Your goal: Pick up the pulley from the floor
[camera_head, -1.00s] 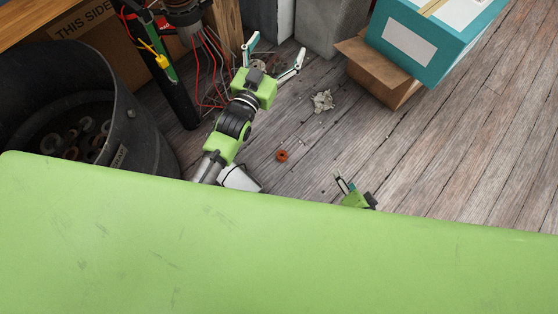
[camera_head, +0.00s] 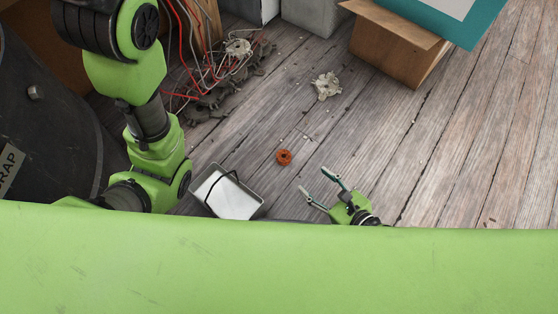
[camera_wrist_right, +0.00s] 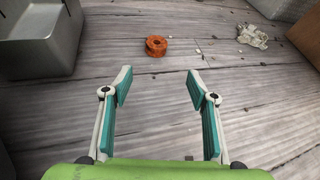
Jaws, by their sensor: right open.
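The pulley (camera_head: 283,157) is a small orange-red grooved ring lying on the wooden floor (camera_head: 400,130), near the middle of the head view. It also shows in the right wrist view (camera_wrist_right: 156,46), beyond and roughly between my fingertips. My right gripper (camera_head: 312,180) is open and empty, to the lower right of the pulley in the head view and apart from it. Its two teal-padded fingers (camera_wrist_right: 158,85) are spread wide in the right wrist view. My left arm reaches in at the left of the head view; its gripper is not visible.
A grey metal tray (camera_head: 207,183) stands left of my right gripper. A pale metal part (camera_head: 326,86) lies farther back. Red wires (camera_head: 184,50) and dark scrap lie at the back left, beside a dark bin (camera_head: 60,120). A cardboard box (camera_head: 395,50) stands at back right.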

